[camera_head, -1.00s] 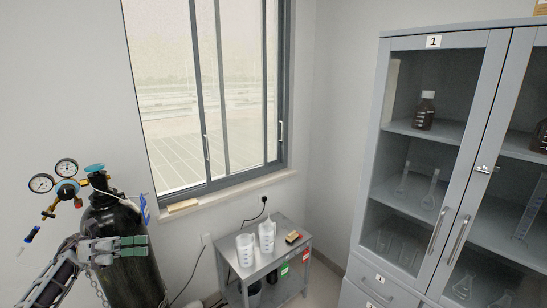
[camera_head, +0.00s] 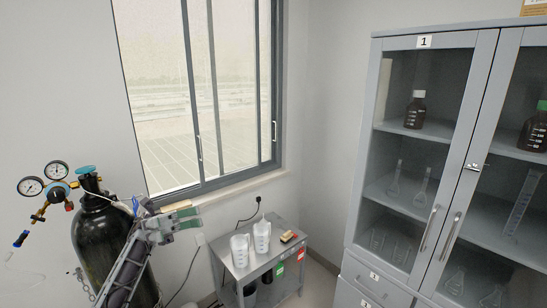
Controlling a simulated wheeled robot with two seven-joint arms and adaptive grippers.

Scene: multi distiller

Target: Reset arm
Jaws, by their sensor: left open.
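My left gripper (camera_head: 187,218) is in the lower left, raised in front of the wall below the window. It is open and nothing shows between its fingers. It is to the right of the black gas cylinder (camera_head: 95,235) and, in the picture, left of the small grey cart (camera_head: 232,277). My left forearm rises from the bottom edge and overlaps the cylinder's right side. My right arm and gripper are out of view.
The cylinder carries a regulator with two gauges (camera_head: 57,170). White beakers (camera_head: 240,250) and a small yellow-topped block (camera_head: 288,236) stand on the cart. A grey glass-door cabinet (camera_head: 360,160) fills the right side. A window (camera_head: 160,95) is behind.

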